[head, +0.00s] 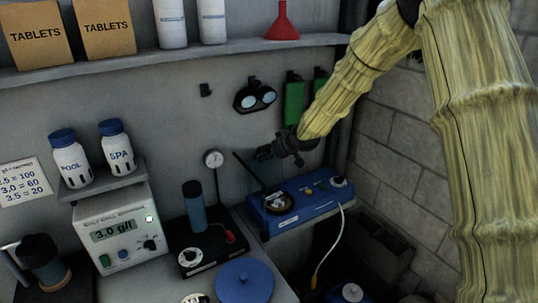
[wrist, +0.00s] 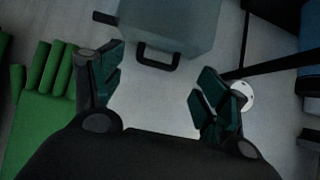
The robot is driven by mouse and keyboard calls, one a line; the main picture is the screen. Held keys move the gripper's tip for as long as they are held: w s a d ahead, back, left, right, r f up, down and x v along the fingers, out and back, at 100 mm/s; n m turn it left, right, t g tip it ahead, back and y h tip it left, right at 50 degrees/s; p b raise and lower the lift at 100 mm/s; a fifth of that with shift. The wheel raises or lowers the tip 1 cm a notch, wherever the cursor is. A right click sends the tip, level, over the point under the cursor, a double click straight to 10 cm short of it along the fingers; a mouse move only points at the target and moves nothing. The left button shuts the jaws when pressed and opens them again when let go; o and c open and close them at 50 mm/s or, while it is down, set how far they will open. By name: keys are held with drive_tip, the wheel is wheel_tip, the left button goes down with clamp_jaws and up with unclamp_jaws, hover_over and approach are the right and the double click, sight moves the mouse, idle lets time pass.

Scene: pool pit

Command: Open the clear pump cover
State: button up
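The blue pump unit (head: 322,208) sits on the bench at centre right, with a dark round pump head (head: 278,203) on its left part. The clear cover is hard to make out in the head view; a thin dark bar slants up and left from the pump head. In the wrist view, a greyish pane with a dark handle (wrist: 158,58) at the top appears to be the cover; its exact angle is unclear. My gripper (head: 268,152) is above the pump head, near the wall. Its fingers (wrist: 155,90) are open and empty, with the handle beyond them, apart from both.
Green gloves (head: 294,100) and goggles (head: 255,96) hang on the wall close to my gripper. A white cable (head: 331,238) hangs from the pump's front. A shelf (head: 170,57) runs above.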

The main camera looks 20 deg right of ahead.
drive_tip(key=v, duration=0.6)
drive_tip(key=shift+s, duration=0.1)
idle(0.3)
